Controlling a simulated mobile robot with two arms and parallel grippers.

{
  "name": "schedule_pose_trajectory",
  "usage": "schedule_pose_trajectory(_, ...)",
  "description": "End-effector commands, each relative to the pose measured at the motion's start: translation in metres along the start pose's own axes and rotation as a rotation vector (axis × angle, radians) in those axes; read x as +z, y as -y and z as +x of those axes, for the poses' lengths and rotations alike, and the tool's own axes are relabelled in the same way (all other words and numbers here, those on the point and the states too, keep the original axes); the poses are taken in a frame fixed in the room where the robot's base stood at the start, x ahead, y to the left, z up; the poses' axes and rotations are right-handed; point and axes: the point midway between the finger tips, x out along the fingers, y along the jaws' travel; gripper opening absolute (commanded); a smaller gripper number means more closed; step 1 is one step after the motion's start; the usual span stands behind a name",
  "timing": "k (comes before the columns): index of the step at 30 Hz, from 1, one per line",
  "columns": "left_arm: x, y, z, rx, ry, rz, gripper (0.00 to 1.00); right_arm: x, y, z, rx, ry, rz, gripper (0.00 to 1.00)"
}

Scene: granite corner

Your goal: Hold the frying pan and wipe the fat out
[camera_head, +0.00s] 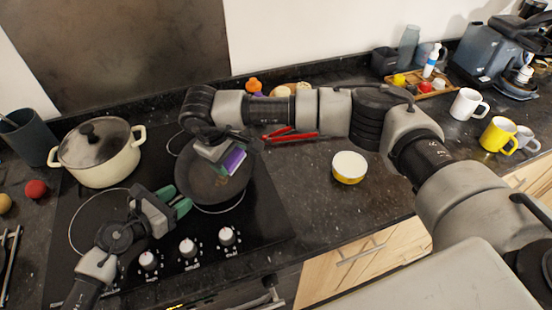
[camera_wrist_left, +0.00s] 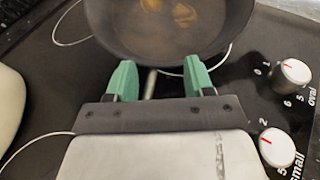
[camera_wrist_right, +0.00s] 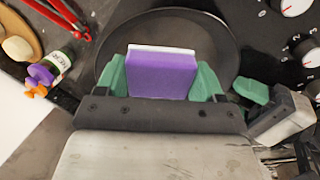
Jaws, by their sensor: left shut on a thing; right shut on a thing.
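The dark frying pan (camera_head: 201,188) sits on the black hob; it also shows in the left wrist view (camera_wrist_left: 215,45). Brownish fat patches (camera_wrist_left: 184,14) lie on its inside in the left wrist view. My left gripper (camera_head: 173,204) is at the pan's near-left side, its green fingers shut around the handle (camera_wrist_left: 150,84), mostly hidden. My right gripper (camera_head: 224,158) is over the pan, shut on a purple and white sponge (camera_wrist_right: 162,74); the sponge also shows in the head view (camera_head: 234,161). Whether the sponge touches the pan's bottom cannot be told.
A lidded cream pot (camera_head: 100,160) stands on the hob at the left. Red-handled tongs (camera_head: 290,136) and a yellow bowl (camera_head: 349,167) lie right of the hob. Mugs (camera_head: 468,104) and a tray (camera_head: 420,88) are further right. Hob knobs (camera_head: 187,248) line the front.

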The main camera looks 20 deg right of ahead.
Motion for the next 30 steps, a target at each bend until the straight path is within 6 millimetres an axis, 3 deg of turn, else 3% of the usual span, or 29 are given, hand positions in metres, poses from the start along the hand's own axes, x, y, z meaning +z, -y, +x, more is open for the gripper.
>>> schedule_pose_trajectory(1,-0.014,0.004,0.001,-0.01,-0.025,-0.012,0.39,-0.012,0.008,-0.005,0.018,-0.009,-0.04,0.49)
schedule_pose_trajectory(9,-0.014,0.004,0.001,-0.01,-0.025,-0.012,0.39,-0.034,0.024,-0.012,0.057,-0.026,-0.139,0.49)
schedule_pose_trajectory(24,-0.014,0.004,0.0,-0.01,-0.026,-0.011,0.39,-0.035,0.021,0.034,0.056,-0.026,-0.138,0.49)
schedule_pose_trajectory(30,-0.014,0.004,0.0,-0.01,-0.026,-0.011,0.39,-0.035,0.02,0.043,0.056,-0.026,-0.137,0.49)
